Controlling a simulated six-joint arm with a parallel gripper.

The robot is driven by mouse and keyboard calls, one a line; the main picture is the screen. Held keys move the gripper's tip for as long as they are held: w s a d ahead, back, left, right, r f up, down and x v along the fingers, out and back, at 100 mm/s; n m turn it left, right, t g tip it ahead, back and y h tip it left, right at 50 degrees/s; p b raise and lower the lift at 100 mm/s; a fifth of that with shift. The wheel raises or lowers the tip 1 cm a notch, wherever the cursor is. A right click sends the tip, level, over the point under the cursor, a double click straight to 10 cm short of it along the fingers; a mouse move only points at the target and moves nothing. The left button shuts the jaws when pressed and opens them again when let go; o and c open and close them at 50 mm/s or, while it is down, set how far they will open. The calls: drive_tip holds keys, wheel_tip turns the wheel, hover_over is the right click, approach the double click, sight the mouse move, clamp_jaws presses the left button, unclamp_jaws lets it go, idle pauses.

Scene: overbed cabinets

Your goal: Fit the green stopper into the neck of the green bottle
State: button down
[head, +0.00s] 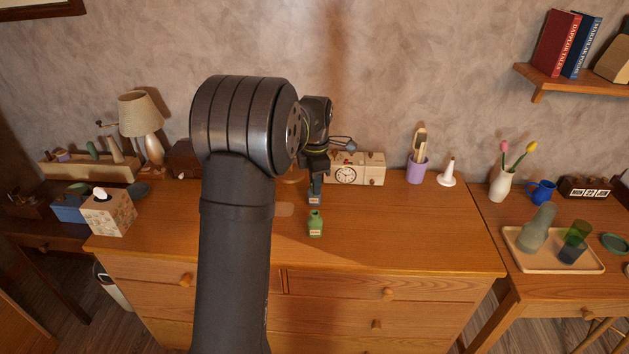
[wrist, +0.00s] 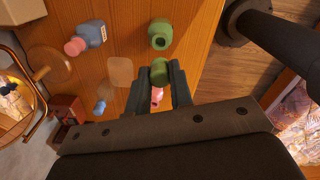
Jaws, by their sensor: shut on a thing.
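The green bottle (head: 316,225) stands upright on the dresser near its front edge, with a pale label on its side. It also shows in the wrist view (wrist: 160,36), where its open neck faces the camera. My gripper (wrist: 163,82) is shut on the green stopper (wrist: 160,70), which sticks out between the fingertips. The stopper is apart from the bottle's neck. In the head view my gripper (head: 316,185) is behind the bottle, and the stopper cannot be made out there.
A small blue piece (wrist: 100,106) and a partly hidden pink piece (wrist: 157,97) show too. The dresser right of the green bottle is clear.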

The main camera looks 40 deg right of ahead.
drive_tip(key=shift+f, duration=2.5)
drive_tip(key=shift+f, duration=1.3)
drive_tip(key=c, duration=1.2)
unclamp_jaws()
wheel_tip(320, 180, up, 17)
drive_tip(key=shift+r, duration=0.2)
